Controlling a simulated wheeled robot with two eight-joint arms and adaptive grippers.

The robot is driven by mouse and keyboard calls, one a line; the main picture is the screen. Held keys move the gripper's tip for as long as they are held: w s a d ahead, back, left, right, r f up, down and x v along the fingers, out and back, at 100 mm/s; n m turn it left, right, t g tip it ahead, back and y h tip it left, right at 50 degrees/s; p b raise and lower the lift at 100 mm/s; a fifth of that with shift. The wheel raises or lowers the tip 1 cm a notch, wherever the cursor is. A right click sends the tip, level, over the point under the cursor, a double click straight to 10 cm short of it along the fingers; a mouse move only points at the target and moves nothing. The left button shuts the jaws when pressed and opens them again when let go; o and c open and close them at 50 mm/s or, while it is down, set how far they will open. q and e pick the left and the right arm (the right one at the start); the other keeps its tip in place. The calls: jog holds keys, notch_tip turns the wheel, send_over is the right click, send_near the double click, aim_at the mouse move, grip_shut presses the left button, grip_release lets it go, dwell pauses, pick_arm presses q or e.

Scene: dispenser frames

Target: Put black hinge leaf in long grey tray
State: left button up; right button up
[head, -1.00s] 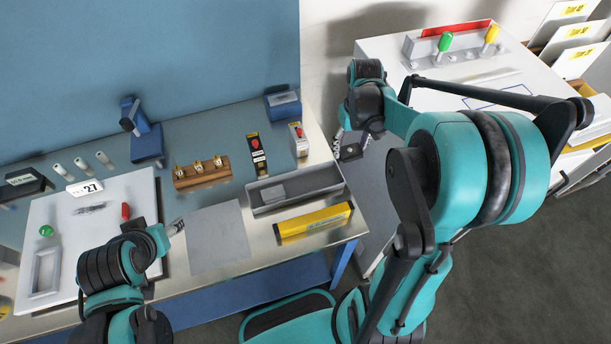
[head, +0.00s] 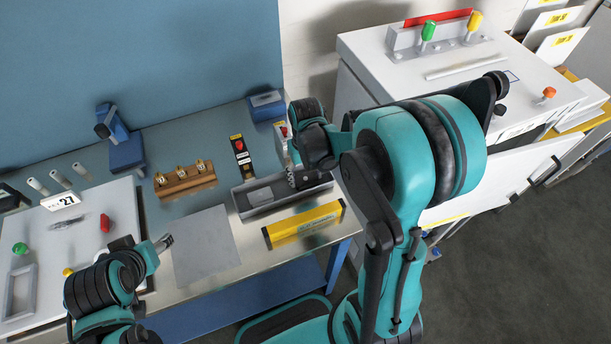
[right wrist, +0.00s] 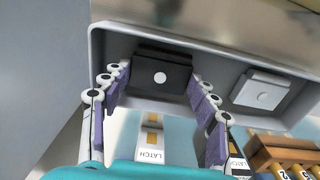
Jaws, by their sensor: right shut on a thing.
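The black hinge leaf (right wrist: 163,74), a dark plate with a white round spot, sits between the fingers of my right gripper (right wrist: 158,88) in the right wrist view. My right gripper (head: 303,180) is shut on it over the right part of the long grey tray (head: 265,209). In the right wrist view the tray (right wrist: 210,43) surrounds the leaf; whether the leaf touches the tray floor I cannot tell. A light grey plate (right wrist: 260,90) lies in the tray beside it. My left gripper (head: 163,242) hangs near the white board, its jaws too small to judge.
A yellow box (head: 303,222) lies in front of the tray. A wooden block (head: 185,180) with brass pieces and a black latch box (head: 242,157) stand behind it to the left. A flat grey sheet (head: 206,245) lies left of the tray. A white cabinet (head: 440,75) stands at right.

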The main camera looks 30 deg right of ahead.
aim_at(306, 179)
jog(key=o, duration=0.8)
jog(key=shift+f, duration=0.1)
jog(key=o, duration=0.4)
jog(key=shift+r, duration=0.45)
notch_tip(306, 179, up, 11)
jog(key=p, duration=0.4)
jog(key=s+a+r+t, duration=0.1)
jog(key=s+t, duration=0.1)
jog(key=s, duration=0.1)
jog(key=s+a+r+t, duration=0.2)
jog(key=s, duration=0.1)
jog(key=s+a+r+t, duration=0.2)
jog(key=s+t, duration=0.1)
jog(key=shift+s+a+n, duration=0.2)
jog(key=shift+s+n, duration=0.1)
jog(key=shift+s, duration=0.05)
